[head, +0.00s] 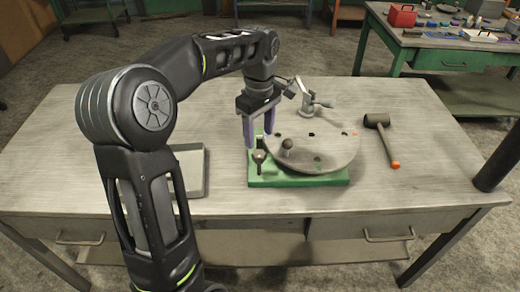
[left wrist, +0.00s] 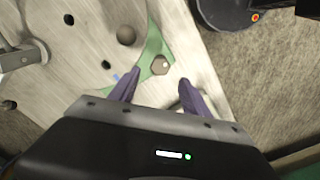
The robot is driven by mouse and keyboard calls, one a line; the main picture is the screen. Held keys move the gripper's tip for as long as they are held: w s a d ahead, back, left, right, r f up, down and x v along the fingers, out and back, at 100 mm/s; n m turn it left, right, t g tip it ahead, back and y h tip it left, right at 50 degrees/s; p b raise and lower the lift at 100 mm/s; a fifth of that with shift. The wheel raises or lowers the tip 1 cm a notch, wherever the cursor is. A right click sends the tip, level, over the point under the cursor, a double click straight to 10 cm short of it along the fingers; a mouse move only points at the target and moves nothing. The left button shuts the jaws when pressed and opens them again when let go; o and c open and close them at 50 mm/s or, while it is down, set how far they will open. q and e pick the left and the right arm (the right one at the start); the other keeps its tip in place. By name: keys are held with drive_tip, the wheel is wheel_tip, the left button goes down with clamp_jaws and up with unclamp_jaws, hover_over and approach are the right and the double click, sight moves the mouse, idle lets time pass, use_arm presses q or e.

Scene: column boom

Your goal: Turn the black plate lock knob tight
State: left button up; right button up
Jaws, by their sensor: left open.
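A dark knob (head: 258,157) stands at the left front corner of a green base (head: 300,180). It looks faceted in the left wrist view (left wrist: 160,65), and I take it as the plate lock knob. A round grey plate (head: 325,145) with dark holes lies over the base. A ball-topped handle (head: 288,145) stands on the plate, and it also shows in the left wrist view (left wrist: 127,35). My left gripper (head: 259,140) is open, purple fingers down, above and just behind the knob. In the left wrist view the knob appears just beyond the fingertips (left wrist: 160,77), apart from them.
A metal clamp (head: 310,101) stands at the plate's back edge. A mallet (head: 383,135) lies to the right on the table (head: 430,170). A shallow grey tray (head: 190,160) lies left of the base, partly behind my left arm. A green bench (head: 440,60) stands behind.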

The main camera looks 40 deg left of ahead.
sight(259, 153)
use_arm(q)
wheel_tip(259, 153, down, 7)
drive_tip(key=shift+f+p, duration=0.1)
drive_tip(key=shift+p, duration=0.45)
drive_tip(key=shift+c, duration=0.2)
clamp_jaws()
